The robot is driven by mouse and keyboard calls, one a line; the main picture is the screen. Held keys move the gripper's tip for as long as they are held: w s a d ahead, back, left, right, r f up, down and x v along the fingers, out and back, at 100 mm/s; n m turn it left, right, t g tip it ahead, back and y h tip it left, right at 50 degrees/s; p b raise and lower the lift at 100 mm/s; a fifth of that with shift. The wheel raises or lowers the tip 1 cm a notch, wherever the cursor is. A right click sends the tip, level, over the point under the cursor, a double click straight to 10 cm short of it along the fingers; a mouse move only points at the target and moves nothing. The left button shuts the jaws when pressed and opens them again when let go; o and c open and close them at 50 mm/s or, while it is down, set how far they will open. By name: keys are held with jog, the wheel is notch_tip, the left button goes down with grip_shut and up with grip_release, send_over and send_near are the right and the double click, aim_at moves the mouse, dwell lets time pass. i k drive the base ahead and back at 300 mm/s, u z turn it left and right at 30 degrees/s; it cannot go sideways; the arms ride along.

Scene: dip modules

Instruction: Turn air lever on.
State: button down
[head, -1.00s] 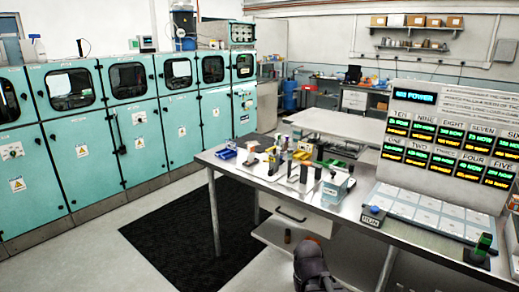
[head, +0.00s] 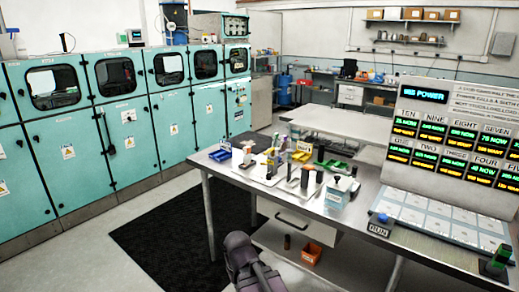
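I cannot clearly identify the air lever in the head view. A small green upright part on a dark base (head: 495,262) stands at the bench's right front edge; it is too small to tell if it is the lever or how it is set. A dark part of my own arm shows at the bottom centre, in front of the bench. No gripper fingers can be made out.
The metal bench (head: 400,244) holds a RUN box with a blue button (head: 380,222), a display panel (head: 440,100) and several small fixtures. Teal cabinets (head: 130,150) line the left wall. A black mat (head: 165,240) lies on open floor left of the bench.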

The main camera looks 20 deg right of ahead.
aim_at(271, 150)
jog(key=z, duration=0.15)
jog(key=i, duration=1.1)
jog(key=z, duration=0.6)
